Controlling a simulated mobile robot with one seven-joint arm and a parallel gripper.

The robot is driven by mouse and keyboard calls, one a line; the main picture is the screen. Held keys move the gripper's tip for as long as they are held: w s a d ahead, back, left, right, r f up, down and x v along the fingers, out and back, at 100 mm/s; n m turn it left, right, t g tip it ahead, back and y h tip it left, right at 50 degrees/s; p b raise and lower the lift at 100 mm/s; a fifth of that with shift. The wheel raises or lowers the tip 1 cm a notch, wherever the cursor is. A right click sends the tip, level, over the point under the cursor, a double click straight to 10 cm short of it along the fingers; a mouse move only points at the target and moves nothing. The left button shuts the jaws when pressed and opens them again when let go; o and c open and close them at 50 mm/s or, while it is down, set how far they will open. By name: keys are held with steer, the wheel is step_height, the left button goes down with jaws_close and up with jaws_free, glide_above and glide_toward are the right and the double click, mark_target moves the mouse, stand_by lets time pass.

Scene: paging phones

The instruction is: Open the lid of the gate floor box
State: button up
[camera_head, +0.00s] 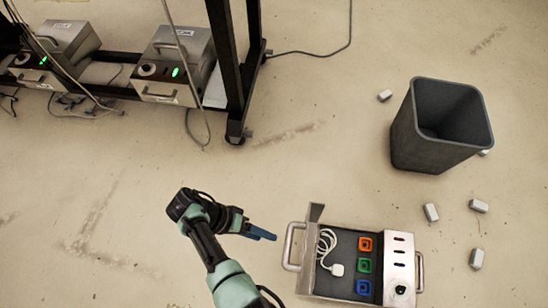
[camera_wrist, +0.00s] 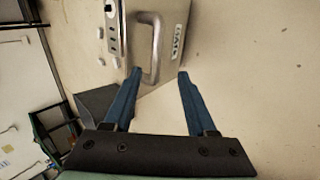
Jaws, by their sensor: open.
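The gate floor box (camera_head: 398,262) stands on the floor at lower right in the head view. Its lid (camera_head: 316,212) stands raised at the left side, seen nearly edge-on, and the inside is exposed: a coiled white cable (camera_head: 328,245) and red, green and blue sockets (camera_head: 364,265). A metal handle (camera_head: 289,246) sticks out to the left from the lid. In the wrist view, the lid's face (camera_wrist: 178,20) bears a "GATE" label, and the handle (camera_wrist: 156,50) is just ahead of the fingertips. My gripper (camera_head: 272,237) is open, empty and left of the handle, apparently apart from it.
A dark grey bin (camera_head: 402,140) stands behind the box, with several small pale blocks (camera_head: 431,212) around. A black rack (camera_head: 232,70) at upper left holds two similar closed boxes (camera_head: 180,60) with cables. The floor left of my arm is clear.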

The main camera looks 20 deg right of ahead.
steer(key=shift+v, duration=1.55)
steer(key=shift+w, duration=0.1)
